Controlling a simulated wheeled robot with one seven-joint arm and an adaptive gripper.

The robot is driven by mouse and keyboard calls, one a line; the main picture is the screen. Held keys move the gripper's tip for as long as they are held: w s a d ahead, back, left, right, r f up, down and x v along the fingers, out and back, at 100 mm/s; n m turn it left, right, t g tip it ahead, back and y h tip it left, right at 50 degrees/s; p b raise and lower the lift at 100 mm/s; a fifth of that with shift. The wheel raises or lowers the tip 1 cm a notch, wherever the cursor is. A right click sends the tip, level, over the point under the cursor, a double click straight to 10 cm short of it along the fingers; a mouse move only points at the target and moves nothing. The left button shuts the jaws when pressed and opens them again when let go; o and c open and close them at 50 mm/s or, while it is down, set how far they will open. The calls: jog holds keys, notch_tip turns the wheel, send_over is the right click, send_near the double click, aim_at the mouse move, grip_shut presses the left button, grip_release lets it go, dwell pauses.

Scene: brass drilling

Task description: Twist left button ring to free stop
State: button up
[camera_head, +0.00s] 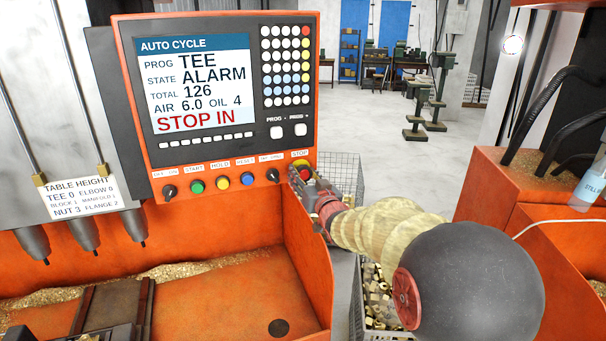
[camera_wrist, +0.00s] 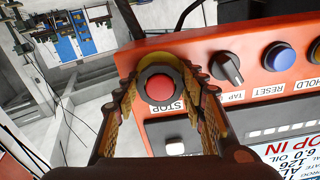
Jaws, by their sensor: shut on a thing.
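The red STOP button (camera_head: 306,170) sits at the right end of the button row on the orange control panel in the head view. In the wrist view the red button (camera_wrist: 160,88) shows face-on, with a dark collar around it and a yellow surround behind. My gripper (camera_head: 308,183) is at this button. Its two fingers (camera_wrist: 160,80) stand on either side of the button and are shut on it. In the head view my gripper partly hides the button. The screen (camera_head: 195,85) reads ALARM and STOP IN.
Left of STOP in the head view are a dark selector knob (camera_head: 272,175), a blue button (camera_head: 247,179) and more controls. Below right of the panel is a wire basket (camera_head: 355,290) with brass parts. Open floor lies behind.

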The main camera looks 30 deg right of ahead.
jog(key=m, duration=0.3)
jog(key=o, duration=1)
jog(key=shift+c, duration=0.2)
jog(key=s+a+b, duration=0.1)
jog(key=s, duration=0.8)
jog(key=shift+a, duration=0.2)
